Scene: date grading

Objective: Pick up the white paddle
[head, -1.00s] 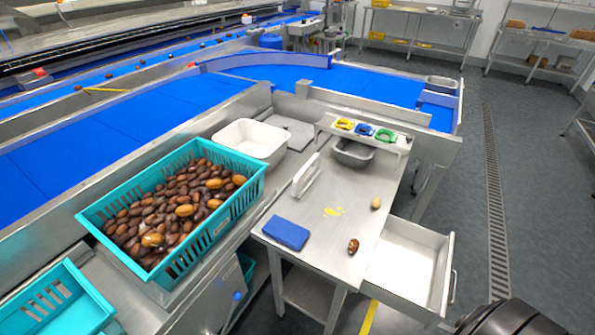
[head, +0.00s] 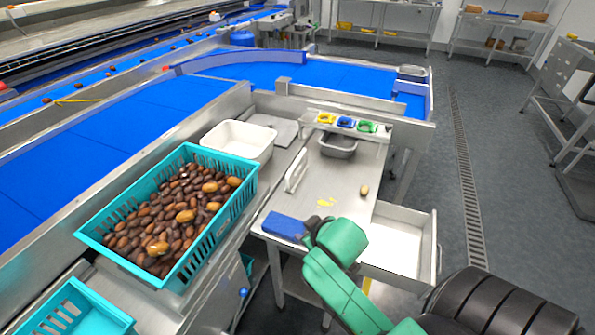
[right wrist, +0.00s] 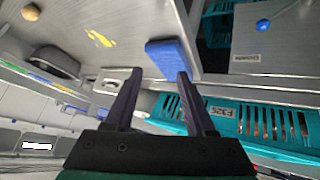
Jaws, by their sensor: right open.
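The white paddle (head: 297,171) is a narrow white piece on the steel table, left of its middle in the head view. My right gripper (right wrist: 158,75) is open and empty in the right wrist view, its two dark fingers pointing towards the blue block (right wrist: 172,58). In the head view my green right wrist hides most of the gripper beside the blue block (head: 284,226), near the table's front edge. The gripper is apart from the paddle, which lies farther back. My left gripper is not in view.
A turquoise crate (head: 243,196) full of dates and a white tub (head: 262,140) stand left of the table. A grey bin (head: 338,150) sits at the back under a rack of coloured pieces. An open drawer (head: 425,222) juts out right. A pale date (head: 364,190) lies on the table.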

